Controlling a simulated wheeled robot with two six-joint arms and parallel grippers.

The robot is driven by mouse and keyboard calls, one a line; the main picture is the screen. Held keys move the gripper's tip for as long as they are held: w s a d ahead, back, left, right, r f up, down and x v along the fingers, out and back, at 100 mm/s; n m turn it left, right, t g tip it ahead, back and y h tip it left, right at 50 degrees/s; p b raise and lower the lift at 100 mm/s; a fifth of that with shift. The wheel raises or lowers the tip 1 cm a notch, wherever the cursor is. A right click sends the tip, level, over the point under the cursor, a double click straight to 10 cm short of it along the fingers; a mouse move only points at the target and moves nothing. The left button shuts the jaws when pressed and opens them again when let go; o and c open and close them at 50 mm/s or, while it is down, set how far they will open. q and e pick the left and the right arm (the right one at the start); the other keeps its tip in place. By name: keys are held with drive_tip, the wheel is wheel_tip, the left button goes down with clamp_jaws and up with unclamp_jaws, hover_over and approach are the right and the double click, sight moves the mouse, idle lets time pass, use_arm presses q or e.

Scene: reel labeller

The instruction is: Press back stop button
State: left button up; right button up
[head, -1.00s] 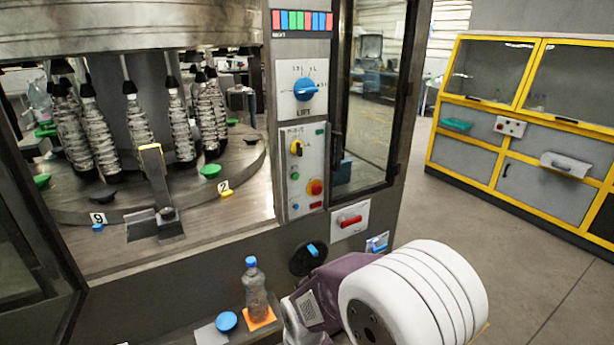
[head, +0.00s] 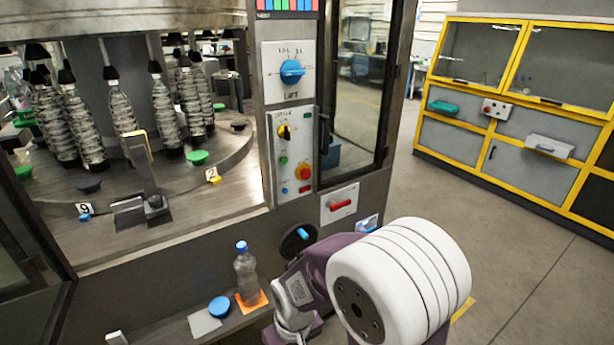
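A round red button (head: 303,171) sits low on the light control panel (head: 282,160) of the machine's front post. A small box (head: 495,109) with a red button on it is mounted on the yellow-framed cabinet at the back right. I cannot tell from the frame which one is called the back stop. My own arm, white and purple, comes in at the bottom, in front of the lower machine front and well short of the back cabinet. Its gripper fingers do not show. My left gripper does not show.
A blue lift dial (head: 291,71) sits above the panel and a red handle (head: 341,205) below it. A clear bottle (head: 246,276) with a blue cap stands on the lower ledge by a blue disc (head: 219,307). Open floor (head: 520,245) lies between machine and cabinet.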

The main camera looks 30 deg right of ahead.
clamp_jaws()
idle(1.5)
